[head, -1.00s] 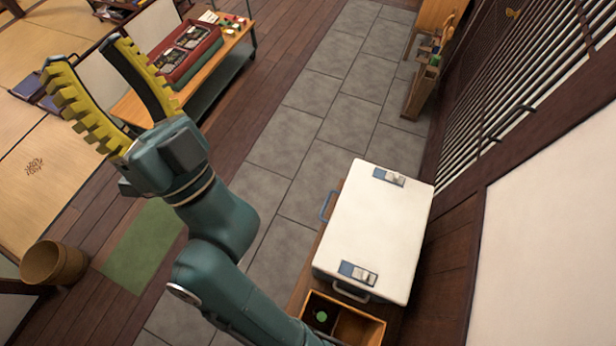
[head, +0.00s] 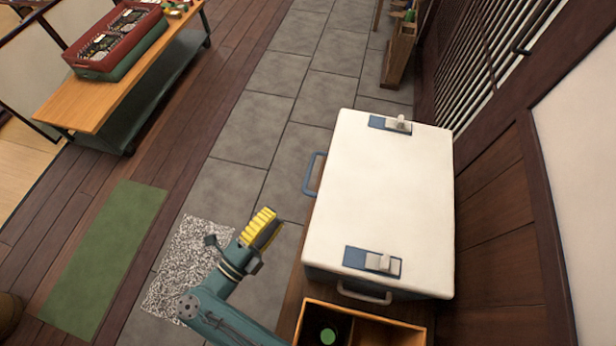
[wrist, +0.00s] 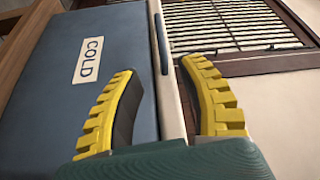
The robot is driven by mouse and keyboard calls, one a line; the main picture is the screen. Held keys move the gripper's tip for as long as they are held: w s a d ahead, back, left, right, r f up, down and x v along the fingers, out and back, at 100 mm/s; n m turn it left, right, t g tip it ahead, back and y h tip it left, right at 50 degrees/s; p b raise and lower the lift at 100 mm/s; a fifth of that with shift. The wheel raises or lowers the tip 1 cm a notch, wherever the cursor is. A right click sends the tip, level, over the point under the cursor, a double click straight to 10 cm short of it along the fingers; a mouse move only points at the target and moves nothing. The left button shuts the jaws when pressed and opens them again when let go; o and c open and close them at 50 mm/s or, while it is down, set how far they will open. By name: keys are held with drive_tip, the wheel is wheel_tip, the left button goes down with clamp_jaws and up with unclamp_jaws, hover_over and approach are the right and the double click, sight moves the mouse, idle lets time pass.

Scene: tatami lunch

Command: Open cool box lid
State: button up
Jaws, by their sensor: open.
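The cool box lid (head: 385,200) is a white slab, shut, lying flat on the blue cool box (wrist: 60,125). Two blue-and-grey latches sit on the lid, a far latch (head: 392,124) and a near latch (head: 373,262). A blue front handle (head: 313,174) sticks out on the left side. My gripper (head: 262,229) is left of the box's near corner, apart from it in the head view. In the wrist view my gripper (wrist: 165,100) is open and empty, its yellow toothed fingers in front of the blue wall marked COLD and the pale lid edge (wrist: 172,75).
A wooden tray (head: 350,328) with a green-topped item stands just in front of the box. A lattice door and wood-panelled wall run close along the right.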

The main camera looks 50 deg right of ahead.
sight(309, 174)
drive_tip(key=d+b, duration=0.1)
drive_tip(key=d, duration=0.3)
drive_tip(key=w+d+b, duration=0.1)
drive_tip(key=d, duration=0.4)
drive_tip(key=d+r+b, duration=0.1)
drive_tip(key=d, duration=0.4)
drive_tip(key=shift+w, duration=0.2)
clamp_jaws()
